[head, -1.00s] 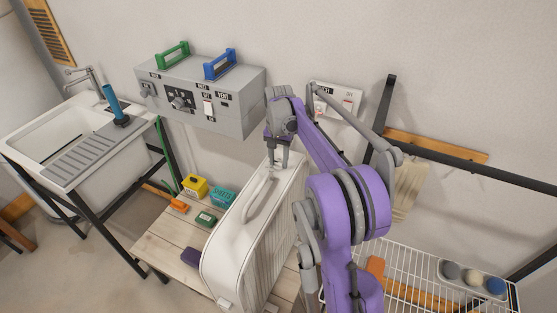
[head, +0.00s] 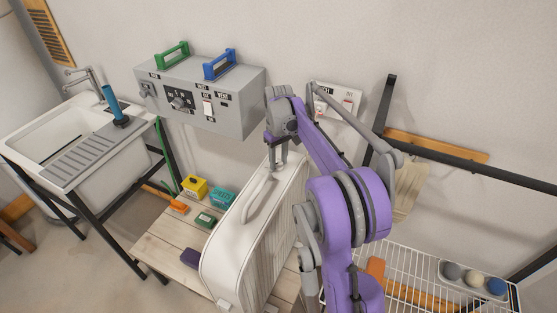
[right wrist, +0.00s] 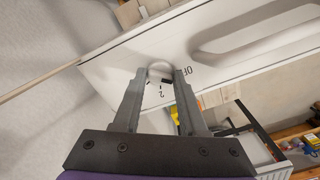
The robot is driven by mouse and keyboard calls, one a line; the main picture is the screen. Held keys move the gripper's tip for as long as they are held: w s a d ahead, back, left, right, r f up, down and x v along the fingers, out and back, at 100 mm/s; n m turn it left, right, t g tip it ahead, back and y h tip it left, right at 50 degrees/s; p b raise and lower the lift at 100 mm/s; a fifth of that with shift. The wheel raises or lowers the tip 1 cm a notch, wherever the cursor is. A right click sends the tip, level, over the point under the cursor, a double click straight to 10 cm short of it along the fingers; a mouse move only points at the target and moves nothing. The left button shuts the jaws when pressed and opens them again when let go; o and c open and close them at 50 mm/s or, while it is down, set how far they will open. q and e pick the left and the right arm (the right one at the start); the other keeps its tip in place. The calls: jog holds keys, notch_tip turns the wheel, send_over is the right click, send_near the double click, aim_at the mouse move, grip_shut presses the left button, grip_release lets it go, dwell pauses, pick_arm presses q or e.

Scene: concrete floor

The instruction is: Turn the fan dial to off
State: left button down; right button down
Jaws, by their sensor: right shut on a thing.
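The white ribbed heater-like unit (head: 228,240) stands on a wooden bench in the head view. Its top panel (right wrist: 100,52) fills much of the right wrist view. The pale round dial (right wrist: 160,67) sits on that panel, with a "2" and a partly covered "OF…" marking beside it. My right gripper (right wrist: 161,75) is shut on the dial, one finger on each side. In the head view, my right gripper (head: 275,163) points down at the unit's far top end and the dial is hidden. My left gripper is not in view.
A grey control box (head: 235,105) with a knob, switch and green and blue handles is on the wall. A sink (head: 60,130) stands at left. Small coloured boxes, including a yellow one (head: 194,187), lie on the bench (head: 165,235). A wire rack (head: 430,265) is at right.

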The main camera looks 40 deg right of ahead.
aim_at(279, 163)
jog(key=shift+n, duration=1.7)
jog(key=shift+c, duration=2.2)
grip_release()
notch_tip(279, 163, up, 11)
jog(key=shift+p, duration=0.35)
jog(key=shift+f, duration=0.1)
